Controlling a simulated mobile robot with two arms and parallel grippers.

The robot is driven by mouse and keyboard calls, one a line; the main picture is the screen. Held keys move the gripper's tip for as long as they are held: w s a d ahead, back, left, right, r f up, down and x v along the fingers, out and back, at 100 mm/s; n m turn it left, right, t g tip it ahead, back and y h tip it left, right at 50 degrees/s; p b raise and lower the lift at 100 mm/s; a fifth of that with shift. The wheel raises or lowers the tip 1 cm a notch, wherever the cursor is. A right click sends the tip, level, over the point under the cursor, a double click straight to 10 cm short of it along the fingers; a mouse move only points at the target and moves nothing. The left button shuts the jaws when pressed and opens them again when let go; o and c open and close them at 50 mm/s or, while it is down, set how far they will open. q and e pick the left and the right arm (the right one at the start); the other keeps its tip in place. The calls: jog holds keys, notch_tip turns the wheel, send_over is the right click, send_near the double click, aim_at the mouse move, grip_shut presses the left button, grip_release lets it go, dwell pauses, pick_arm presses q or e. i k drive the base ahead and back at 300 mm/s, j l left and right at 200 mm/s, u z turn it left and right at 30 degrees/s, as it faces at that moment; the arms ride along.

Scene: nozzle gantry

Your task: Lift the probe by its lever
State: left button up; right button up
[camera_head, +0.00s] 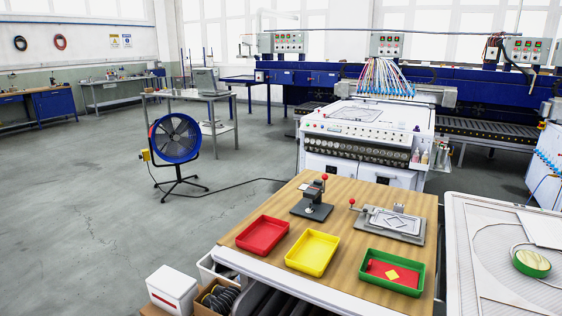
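A small dark gauge stand (313,198) with a flat base and an upright column stands near the back left of the wooden table (345,235). A red ball knob shows at its top; I take this to be the probe and its lever, but the details are too small to tell. To its right is a grey plate fixture (403,232) with a framed diamond pattern and its own red-knobbed lever (352,202) at its left end. Neither of my grippers is in view.
A large white machine (365,135) stands behind. A blue fan (175,138) stands on open floor left.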

aim_at(324, 177)
jog(key=i+j, duration=0.85)
jog(key=i, duration=0.05)
